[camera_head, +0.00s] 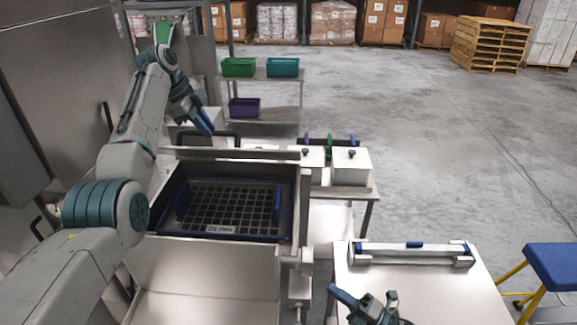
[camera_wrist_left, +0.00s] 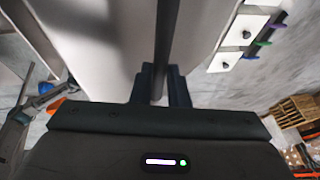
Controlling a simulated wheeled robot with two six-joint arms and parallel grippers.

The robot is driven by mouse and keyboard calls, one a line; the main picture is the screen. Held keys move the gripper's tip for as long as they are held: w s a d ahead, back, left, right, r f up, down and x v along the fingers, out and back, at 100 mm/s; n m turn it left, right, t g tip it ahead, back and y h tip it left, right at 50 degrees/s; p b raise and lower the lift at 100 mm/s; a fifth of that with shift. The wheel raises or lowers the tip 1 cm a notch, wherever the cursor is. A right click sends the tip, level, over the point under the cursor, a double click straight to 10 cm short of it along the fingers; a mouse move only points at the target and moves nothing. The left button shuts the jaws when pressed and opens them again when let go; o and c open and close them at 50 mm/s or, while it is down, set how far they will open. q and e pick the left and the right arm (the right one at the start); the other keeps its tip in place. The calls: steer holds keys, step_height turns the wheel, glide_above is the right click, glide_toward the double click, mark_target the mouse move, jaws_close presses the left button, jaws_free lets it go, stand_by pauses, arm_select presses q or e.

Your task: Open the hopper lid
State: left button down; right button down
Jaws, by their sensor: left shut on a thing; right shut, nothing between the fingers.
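The hopper (camera_head: 299,200) stands left of centre in the head view with its top uncovered, and a dark grid (camera_head: 228,207) in a blue frame shows inside. Its pale lid (camera_head: 250,154) is raised at the back of the opening, seen nearly edge-on. The dark lid handle (camera_head: 232,135) shows just behind the lid's top edge. My left gripper (camera_head: 206,125) is shut on this handle; in the left wrist view the dark bar (camera_wrist_left: 166,45) runs between the fingers (camera_wrist_left: 161,85). My right gripper (camera_head: 362,300) is shut and empty above the pale table at bottom right.
White boxes with dark knobs (camera_head: 351,167) stand right of the hopper. A pale table (camera_head: 450,290) holds a long bar-like device (camera_head: 412,254). A blue stool (camera_head: 555,266) is at the right edge. Shelves with bins (camera_head: 238,67) stand behind.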

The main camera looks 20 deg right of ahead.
arm_select(q)
steer(key=shift+f, duration=0.25)
arm_select(e)
steer(key=w+a+r+n+t+y, duration=0.15)
steer(key=w+r+n, duration=0.3)
steer(key=r, duration=0.55)
steer(key=w+a+r+n+t+y, duration=0.1)
steer(key=w+a+r+n+t, duration=0.3)
steer(key=r, duration=0.7)
steer(key=m+g, duration=0.1)
steer(key=g, duration=0.1)
glide_toward(276, 152)
steer(key=f+x, duration=0.1)
steer(key=x, duration=0.4)
steer(key=shift+w+a+r, duration=0.2)
steer(key=shift+w+r, duration=0.2)
steer(key=shift+r, duration=0.15)
